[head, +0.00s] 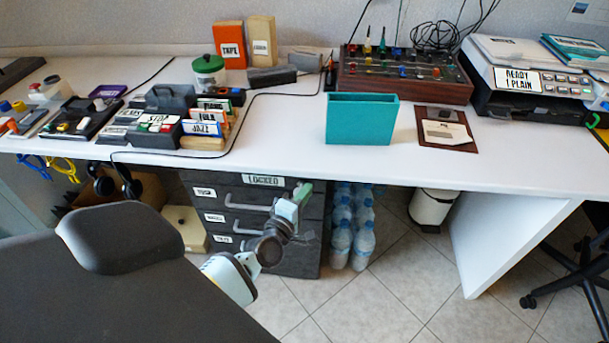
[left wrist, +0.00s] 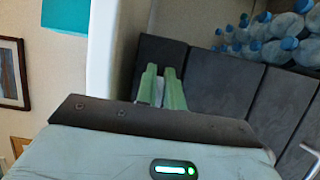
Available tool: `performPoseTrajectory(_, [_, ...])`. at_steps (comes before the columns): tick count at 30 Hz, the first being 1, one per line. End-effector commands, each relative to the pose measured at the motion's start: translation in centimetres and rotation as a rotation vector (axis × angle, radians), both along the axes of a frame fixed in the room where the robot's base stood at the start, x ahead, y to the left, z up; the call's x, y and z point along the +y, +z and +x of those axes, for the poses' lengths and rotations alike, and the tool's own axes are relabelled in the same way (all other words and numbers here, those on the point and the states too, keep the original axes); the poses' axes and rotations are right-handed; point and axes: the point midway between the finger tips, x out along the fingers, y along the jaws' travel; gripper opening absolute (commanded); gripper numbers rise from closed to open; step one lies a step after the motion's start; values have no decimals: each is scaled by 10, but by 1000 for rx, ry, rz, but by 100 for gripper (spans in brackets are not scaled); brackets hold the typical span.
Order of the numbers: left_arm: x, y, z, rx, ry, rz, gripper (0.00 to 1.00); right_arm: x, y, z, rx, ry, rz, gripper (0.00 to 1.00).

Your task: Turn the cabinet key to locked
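The dark grey drawer cabinet (head: 219,229) stands under the white desk. A label reading LOCKED (head: 263,181) is at its top edge. My left gripper (head: 303,192) is at the cabinet's top right corner, just right of that label. In the left wrist view its two green fingers (left wrist: 163,88) point at the dark cabinet (left wrist: 208,80), with a narrow gap and something pale between them. I cannot tell whether they grip anything. The key is not seen; the gripper covers that corner. My right gripper is not in view.
The white desktop (head: 290,120) overhangs the cabinet; its edge (left wrist: 103,60) is close beside the left gripper. Water bottles (head: 352,222) stand right of the cabinet. A teal box (head: 361,120) sits near the desk's front edge. A white bin (head: 432,208) is further right.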

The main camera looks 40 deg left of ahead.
Motion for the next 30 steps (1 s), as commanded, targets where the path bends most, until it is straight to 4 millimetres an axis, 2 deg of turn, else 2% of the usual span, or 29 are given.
performPoseTrajectory(1, [0,-1,0,2,-1,0,17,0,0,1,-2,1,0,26])
performPoseTrajectory(4, [0,-1,0,1,0,-1,29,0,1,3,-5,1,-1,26])
performPoseTrajectory(14, [0,0,-3,0,1,-2,29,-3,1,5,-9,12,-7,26])
performPoseTrajectory(17, [-2,0,-11,1,0,-2,29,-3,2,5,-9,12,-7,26])
performPoseTrajectory(24, [-7,0,-47,2,1,-1,29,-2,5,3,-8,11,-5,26])
performPoseTrajectory(30, [-11,0,-70,1,0,-2,29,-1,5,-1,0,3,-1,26])
